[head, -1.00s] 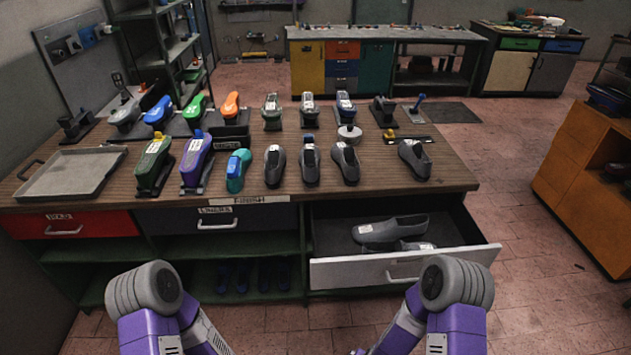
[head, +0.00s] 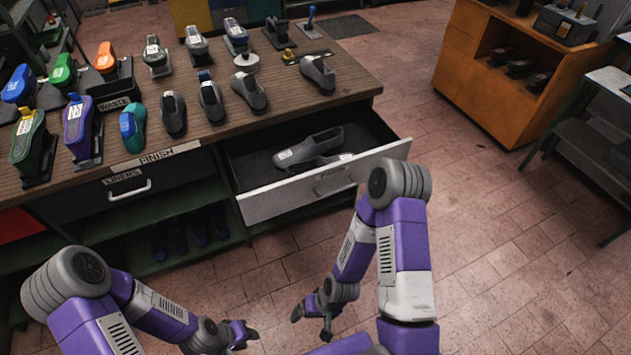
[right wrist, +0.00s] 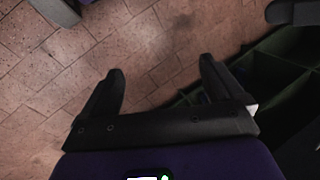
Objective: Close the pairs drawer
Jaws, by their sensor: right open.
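The drawer with a white front (head: 325,186) stands pulled out at the right end of the workbench. Two grey shoes (head: 312,149) lie inside; the nearer one is partly hidden by the drawer front. The label on that front is too small to read, and the arm covers its right part only narrowly. My right gripper (head: 313,318) is open and empty, low over the floor in front of the drawer and apart from it; its spread fingers also show in the right wrist view (right wrist: 162,72). My left gripper (head: 246,336) is low at the left, apart from the drawer; its fingers are too small to judge.
The workbench top (head: 290,82) carries several shoes and lasts. A shut dark drawer (head: 130,187) and a green open shelf (head: 195,235) are left of the open drawer. An orange cabinet (head: 480,100) stands at the right. The brick floor between is clear.

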